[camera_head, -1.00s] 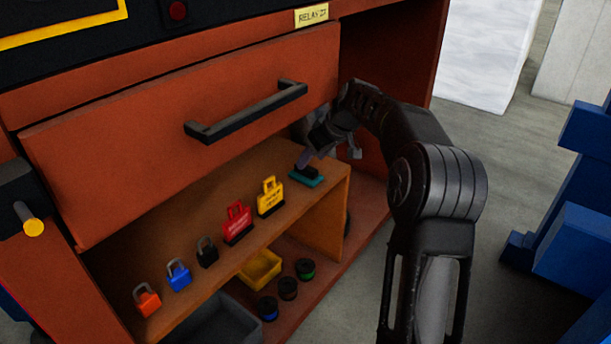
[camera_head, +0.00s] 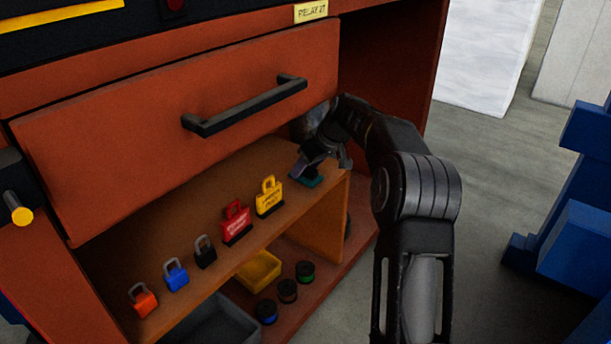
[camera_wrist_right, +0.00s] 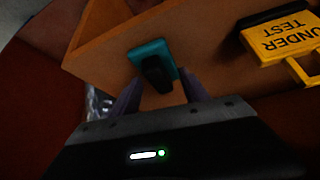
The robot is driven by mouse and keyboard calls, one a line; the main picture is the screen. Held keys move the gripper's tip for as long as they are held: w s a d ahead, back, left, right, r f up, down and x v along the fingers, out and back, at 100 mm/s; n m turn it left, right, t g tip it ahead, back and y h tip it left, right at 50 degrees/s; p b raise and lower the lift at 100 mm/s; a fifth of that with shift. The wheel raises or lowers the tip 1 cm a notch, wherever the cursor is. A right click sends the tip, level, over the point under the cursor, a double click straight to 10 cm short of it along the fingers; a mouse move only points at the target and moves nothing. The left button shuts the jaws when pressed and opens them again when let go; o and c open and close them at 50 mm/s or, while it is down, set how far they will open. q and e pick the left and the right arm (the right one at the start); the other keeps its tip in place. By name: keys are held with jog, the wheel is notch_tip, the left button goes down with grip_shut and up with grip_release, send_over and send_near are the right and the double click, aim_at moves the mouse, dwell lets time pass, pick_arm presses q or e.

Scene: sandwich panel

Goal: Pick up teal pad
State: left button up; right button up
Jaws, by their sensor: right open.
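The teal pad (camera_head: 312,183) lies at the right end of the wooden shelf, partly hidden by my right gripper (camera_head: 320,167) in the head view. In the right wrist view the pad (camera_wrist_right: 152,49) shows near the shelf edge, with a black block or handle (camera_wrist_right: 157,73) on it. My right gripper (camera_wrist_right: 160,86) is open, its two fingers pointing toward the pad on either side of the black part. I cannot tell how far above the pad the fingertips are. My left gripper is not in view.
A yellow tag (camera_head: 269,197), a red tag (camera_head: 236,222) and several padlocks stand on the shelf (camera_head: 215,282) left of the pad. An orange drawer front with a black handle (camera_head: 245,107) overhangs the shelf. A yellow bin (camera_head: 260,269) and spools sit below.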

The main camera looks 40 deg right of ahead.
jog(key=shift+c, duration=0.4)
grip_shut()
dwell(0.4)
